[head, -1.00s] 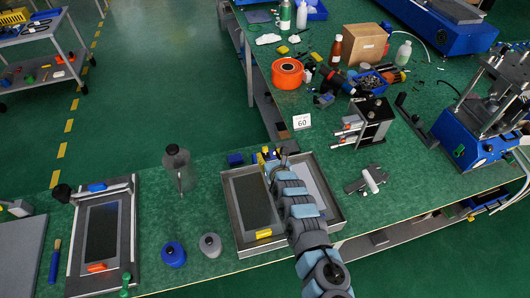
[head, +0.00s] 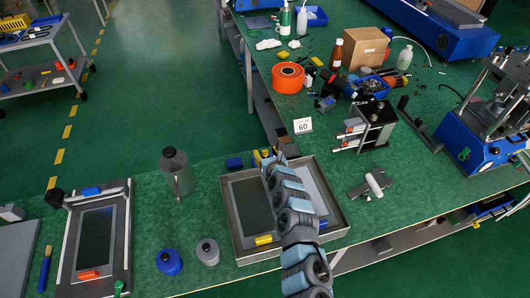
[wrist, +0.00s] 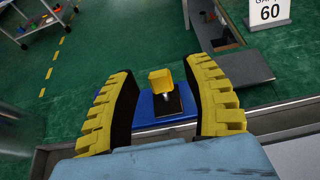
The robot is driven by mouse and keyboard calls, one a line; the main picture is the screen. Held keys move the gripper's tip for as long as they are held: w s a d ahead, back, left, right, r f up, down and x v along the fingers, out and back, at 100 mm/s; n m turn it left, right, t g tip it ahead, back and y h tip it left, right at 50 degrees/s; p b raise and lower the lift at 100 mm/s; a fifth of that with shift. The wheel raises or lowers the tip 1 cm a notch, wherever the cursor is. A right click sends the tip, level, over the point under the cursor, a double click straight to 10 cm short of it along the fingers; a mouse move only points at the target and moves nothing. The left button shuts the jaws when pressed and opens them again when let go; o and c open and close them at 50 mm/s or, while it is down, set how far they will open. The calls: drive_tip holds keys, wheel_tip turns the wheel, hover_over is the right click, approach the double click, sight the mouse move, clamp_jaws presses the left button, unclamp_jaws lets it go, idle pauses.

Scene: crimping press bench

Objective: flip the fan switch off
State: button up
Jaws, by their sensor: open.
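A yellow paddle on a short metal stem (wrist: 161,80) stands on a dark plate on a blue box (wrist: 150,133); it looks like the fan switch, though I see no label. My gripper (wrist: 162,95) is open, with one yellow ridged finger on each side of the paddle in the picture. I see no contact, and the gap in depth is unclear. In the head view, my gripper (head: 267,157) is small at the far edge of a grey tray (head: 335,226), and my arm hides much there. A blue block (head: 234,163) shows just left of it.
The tray holds a dark panel with a yellow block (head: 263,240). A dark-capped bottle (head: 178,175) stands to the left. A sign reading 60 (head: 303,126) and a rack (head: 371,124) stand beyond.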

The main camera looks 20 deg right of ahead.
drive_tip(key=shift+w+f+b, duration=0.15)
drive_tip(key=shift+w+b, duration=0.15)
drive_tip(key=shift+w, duration=0.35)
clamp_jaws()
